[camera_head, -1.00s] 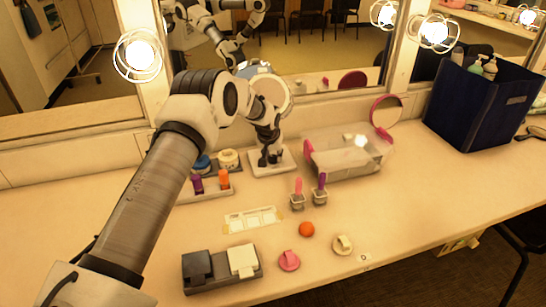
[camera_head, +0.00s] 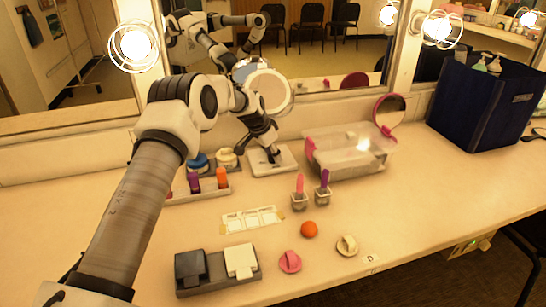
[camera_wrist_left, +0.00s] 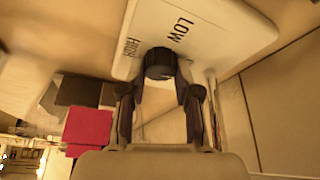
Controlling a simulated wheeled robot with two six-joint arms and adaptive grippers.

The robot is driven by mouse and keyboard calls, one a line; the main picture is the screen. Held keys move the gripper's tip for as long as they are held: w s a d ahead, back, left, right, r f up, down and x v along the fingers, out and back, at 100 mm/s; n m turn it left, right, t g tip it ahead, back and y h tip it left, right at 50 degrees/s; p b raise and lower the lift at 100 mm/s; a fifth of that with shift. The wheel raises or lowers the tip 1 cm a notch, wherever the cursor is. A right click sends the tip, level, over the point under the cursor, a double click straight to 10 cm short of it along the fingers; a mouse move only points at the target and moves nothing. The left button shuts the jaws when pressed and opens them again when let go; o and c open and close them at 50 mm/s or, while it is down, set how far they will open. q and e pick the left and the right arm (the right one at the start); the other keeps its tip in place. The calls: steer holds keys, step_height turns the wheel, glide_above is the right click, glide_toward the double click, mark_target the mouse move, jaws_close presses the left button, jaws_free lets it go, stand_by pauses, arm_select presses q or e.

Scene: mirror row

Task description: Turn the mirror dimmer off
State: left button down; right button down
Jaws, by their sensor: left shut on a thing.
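The mirror dimmer is a white plate (camera_head: 286,164) at the back of the counter, below the mirror. In the left wrist view its plate (camera_wrist_left: 225,28) carries the words LOW and HIGH and a dark round knob (camera_wrist_left: 159,61). My left gripper (camera_head: 270,150) reaches down to the dimmer. In the left wrist view the left gripper (camera_wrist_left: 160,82) has its two dark fingers on either side of the knob, shut on it. In the head view the fingers hide most of the knob. My right gripper is not in view.
A clear pink-trimmed case (camera_head: 350,155) with a round mirror stands right of the dimmer. A tray with purple and orange bottles (camera_head: 221,178) is to its left.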

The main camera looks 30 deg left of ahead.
arm_select(q)
steer(key=shift+r, duration=0.15)
steer(key=c, duration=0.8)
jaws_free()
